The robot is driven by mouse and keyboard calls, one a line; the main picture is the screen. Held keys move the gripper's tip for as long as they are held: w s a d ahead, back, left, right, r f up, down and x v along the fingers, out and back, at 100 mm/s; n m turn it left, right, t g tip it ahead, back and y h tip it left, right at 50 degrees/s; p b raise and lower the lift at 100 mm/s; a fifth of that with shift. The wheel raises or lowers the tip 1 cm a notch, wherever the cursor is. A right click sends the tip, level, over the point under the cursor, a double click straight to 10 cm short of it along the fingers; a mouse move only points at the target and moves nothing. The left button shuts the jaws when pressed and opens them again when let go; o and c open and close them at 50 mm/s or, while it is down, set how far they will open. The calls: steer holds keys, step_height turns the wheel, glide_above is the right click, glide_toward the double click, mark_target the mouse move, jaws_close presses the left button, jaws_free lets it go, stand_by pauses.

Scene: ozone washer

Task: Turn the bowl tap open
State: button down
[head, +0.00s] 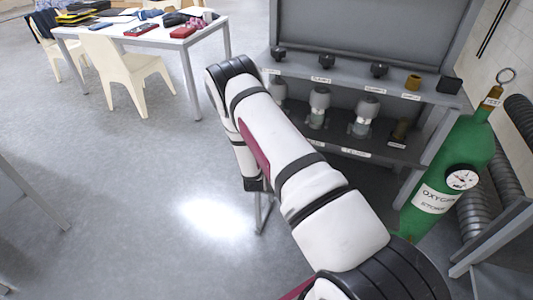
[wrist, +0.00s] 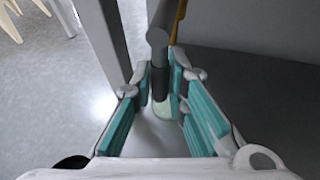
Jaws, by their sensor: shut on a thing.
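In the wrist view, my gripper (wrist: 159,90) has its teal-padded fingers closed around a dark grey upright rod (wrist: 158,60) with a rounded end. A pale round patch shows below the rod, between the fingers. I cannot tell for sure whether the rod is part of the bowl tap.
A grey shelf unit (head: 345,84) holds dark knobs and grey fittings behind labels. A green oxygen cylinder (head: 450,165) with a gauge stands at the right. A white table (head: 140,30) and chairs (head: 122,68) stand at the back left. The floor at left is mostly clear.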

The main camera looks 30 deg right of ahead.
steer(key=c, duration=1.8)
jaws_free()
steer(key=shift+c, duration=0.2)
steer(key=v, duration=1.2)
steer(key=shift+s, duration=0.1)
